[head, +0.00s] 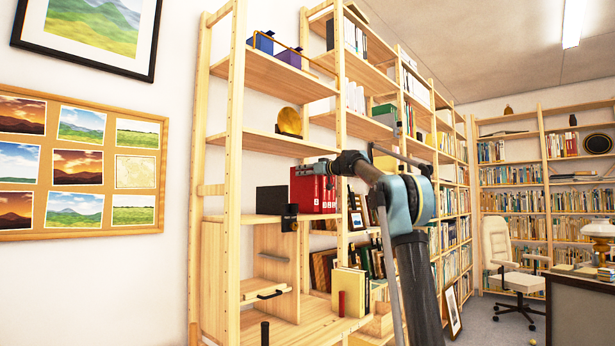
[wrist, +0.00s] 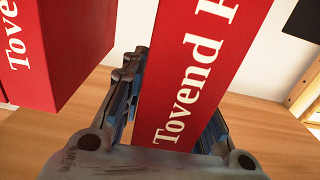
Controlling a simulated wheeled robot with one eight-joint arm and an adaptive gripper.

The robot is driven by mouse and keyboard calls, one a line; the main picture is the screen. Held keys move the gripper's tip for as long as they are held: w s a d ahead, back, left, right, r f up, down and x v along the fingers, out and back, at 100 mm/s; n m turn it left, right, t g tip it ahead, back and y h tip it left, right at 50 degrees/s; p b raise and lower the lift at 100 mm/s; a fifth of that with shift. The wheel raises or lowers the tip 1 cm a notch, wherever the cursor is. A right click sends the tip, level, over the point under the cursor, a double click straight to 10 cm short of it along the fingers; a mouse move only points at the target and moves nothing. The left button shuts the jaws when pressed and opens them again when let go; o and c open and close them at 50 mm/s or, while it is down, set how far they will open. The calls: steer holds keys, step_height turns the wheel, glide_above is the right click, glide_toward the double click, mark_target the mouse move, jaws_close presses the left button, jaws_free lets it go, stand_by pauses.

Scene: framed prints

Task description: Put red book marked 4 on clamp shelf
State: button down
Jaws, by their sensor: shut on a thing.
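Red books (head: 312,192) stand upright in a row on the middle shelf in the head view, with small white digits low on their spines that are hard to read. My gripper (head: 320,168) is at this row. In the wrist view, the gripper (wrist: 172,100) is shut on one red book (wrist: 200,65) with white "Tovend" lettering. A second red book (wrist: 60,55) stands to its left with a gap between. No 4 is legible on the held book. A black clamp-like fitting (head: 289,217) is at the front edge of the same shelf, left of the books.
A black panel (head: 271,200) stands left of the red books. Shelf uprights (head: 236,170) flank the bay. Below are a dark handle-shaped piece (head: 272,294), yellow books (head: 348,290) and a red cylinder (head: 341,303). A gold disc (head: 289,122) stands on the shelf above.

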steer(key=shift+w+a+f, duration=0.65)
steer(key=shift+a, duration=0.2)
steer(key=c, duration=1.2)
jaws_free()
steer(key=v, duration=1.2)
